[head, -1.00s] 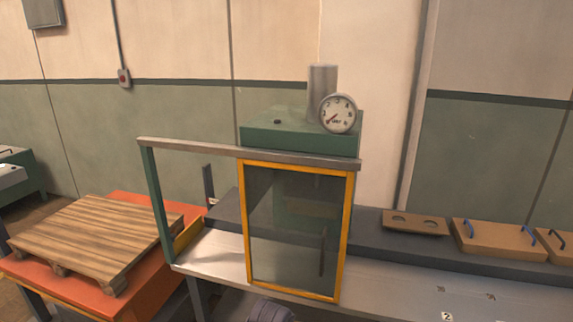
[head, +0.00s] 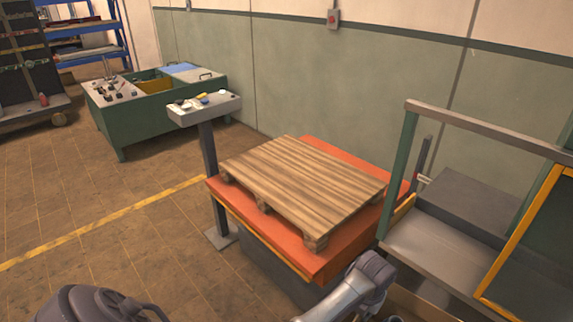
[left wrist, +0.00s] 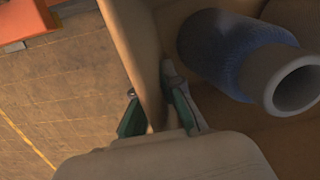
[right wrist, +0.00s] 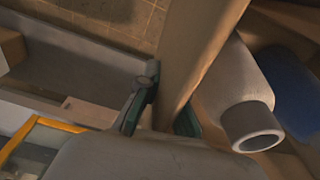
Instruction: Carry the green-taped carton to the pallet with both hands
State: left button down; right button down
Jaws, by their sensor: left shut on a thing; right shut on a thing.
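The wooden pallet (head: 300,180) lies flat and bare on the orange platform in the head view. My left gripper (left wrist: 153,112) is shut on a wall of an open brown carton (left wrist: 142,40), one finger on each side. My right gripper (right wrist: 165,108) is shut on another part of the carton's wall (right wrist: 198,50). Cylinders, one blue and grey (left wrist: 235,55), lie inside the carton and also show in the right wrist view (right wrist: 235,90). I see no green tape on the parts in view. The head view does not show my fingers.
The orange platform (head: 325,265) stands beside a grey bench (head: 440,250) with a green frame and yellow-edged door. A post with a small tray (head: 205,108) stands at its far left corner. A green cabinet (head: 160,110) is behind. The floor at left is clear.

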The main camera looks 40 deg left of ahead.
aim_at(299, 173)
jog(key=j, duration=0.95)
jog(key=i+j+u, duration=0.15)
jog(key=j, duration=0.75)
